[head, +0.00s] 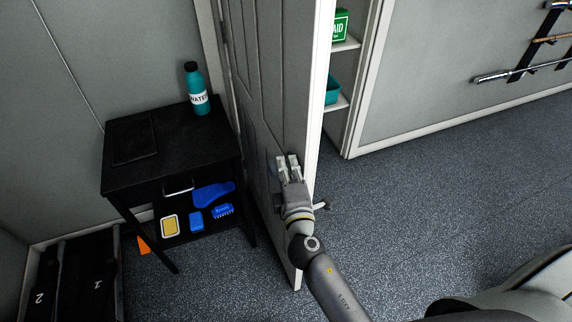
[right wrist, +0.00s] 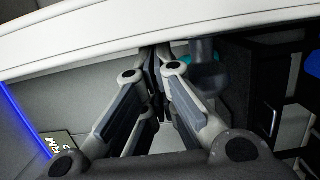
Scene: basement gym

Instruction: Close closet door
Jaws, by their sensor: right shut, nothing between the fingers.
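The closet door (head: 292,75) is grey and panelled with a white edge. It stands open, swung out from the closet (head: 349,75), whose shelves show to the right of it. A lever handle (head: 322,205) sticks out on the right side of the door. My right gripper (head: 288,160) is shut and empty in front of the door's left face, near its free edge. I cannot tell whether it touches. In the right wrist view, the shut fingers (right wrist: 150,62) point at a white band across the top, which looks like part of the door. My left gripper is not in view.
A black side table (head: 170,140) with a teal water bottle (head: 196,90) stands left of the door, close to it. Its lower shelf holds blue brushes and a yellow sponge (head: 169,225). Speckled floor (head: 430,180) to the right is clear. Bars (head: 520,72) hang on the wall.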

